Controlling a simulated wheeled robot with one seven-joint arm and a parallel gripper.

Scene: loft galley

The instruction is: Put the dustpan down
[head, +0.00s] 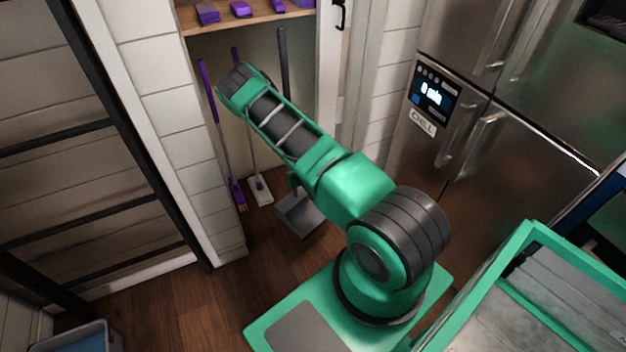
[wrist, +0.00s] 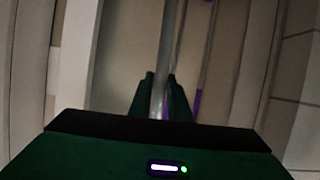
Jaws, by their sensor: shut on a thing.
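The dustpan (head: 302,216) is a grey pan on a long upright grey handle, at the front of an open closet in the head view. Its pan is at or very close to the wooden floor; I cannot tell whether it touches. In the wrist view the handle (wrist: 168,45) runs up between the fingers of my gripper (wrist: 160,97), which is shut on it. In the head view my arm hides the middle of the handle and most of the gripper.
A purple broom (head: 236,190) and a mop with a pale head (head: 260,192) stand in the closet, left of the dustpan. A wooden shelf (head: 225,27) with purple items is above. A steel fridge (head: 460,130) stands right, a grey bin (head: 75,340) at lower left.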

